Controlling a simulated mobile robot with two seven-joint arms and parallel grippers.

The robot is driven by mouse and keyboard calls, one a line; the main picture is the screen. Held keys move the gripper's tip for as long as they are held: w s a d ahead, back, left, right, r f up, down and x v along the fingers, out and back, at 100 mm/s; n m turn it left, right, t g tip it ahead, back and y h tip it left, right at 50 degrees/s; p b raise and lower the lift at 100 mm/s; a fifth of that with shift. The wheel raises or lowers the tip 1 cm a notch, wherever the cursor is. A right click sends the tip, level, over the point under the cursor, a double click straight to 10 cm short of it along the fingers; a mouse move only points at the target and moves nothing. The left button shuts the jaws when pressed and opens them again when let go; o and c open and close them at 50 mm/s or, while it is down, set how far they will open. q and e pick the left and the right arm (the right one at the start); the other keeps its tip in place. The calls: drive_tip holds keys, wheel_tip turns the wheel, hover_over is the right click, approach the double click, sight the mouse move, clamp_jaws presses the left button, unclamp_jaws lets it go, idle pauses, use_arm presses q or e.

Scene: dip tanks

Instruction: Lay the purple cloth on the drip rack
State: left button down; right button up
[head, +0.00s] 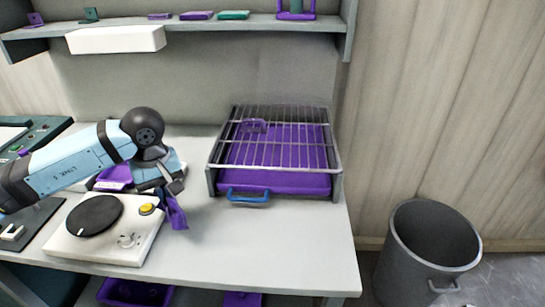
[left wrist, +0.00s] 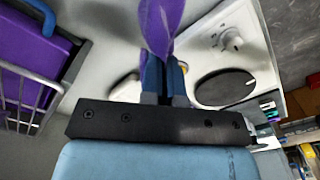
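The purple cloth (head: 176,213) hangs in folds from my left gripper (head: 171,188), above the bench just right of the white device. In the left wrist view the cloth (left wrist: 161,25) is pinched between the closed fingertips (left wrist: 163,72). The drip rack (head: 275,140) is a wire grid on a grey frame over a purple tray, right of the gripper and apart from it. Part of the rack (left wrist: 28,73) shows at the left of the left wrist view. My right gripper is not in view.
A white device (head: 108,228) with a black disc and yellow button stands below my left arm. A blue handle (head: 248,197) sticks out at the rack's front. A shelf (head: 200,24) runs above; a grey bin (head: 428,245) stands right. The bench front is clear.

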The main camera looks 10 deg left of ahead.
use_arm(q)
drive_tip(key=w+d+r+p, duration=0.1)
drive_tip(key=w+d+r, duration=0.2)
drive_tip(key=w+d, duration=0.6)
drive_tip(key=w+d+r+p, duration=0.1)
drive_tip(key=w+d+r, duration=0.3)
drive_tip(key=w+d, duration=0.5)
drive_tip(key=w+d+r+p, duration=0.1)
drive_tip(key=w+d+r, duration=0.2)
drive_tip(key=w+d, duration=0.6)
drive_tip(key=shift+w+d+r, duration=0.2)
drive_tip(key=shift+w+d, duration=0.1)
drive_tip(key=shift+w, duration=1.2)
drive_tip(key=shift+p, duration=0.3)
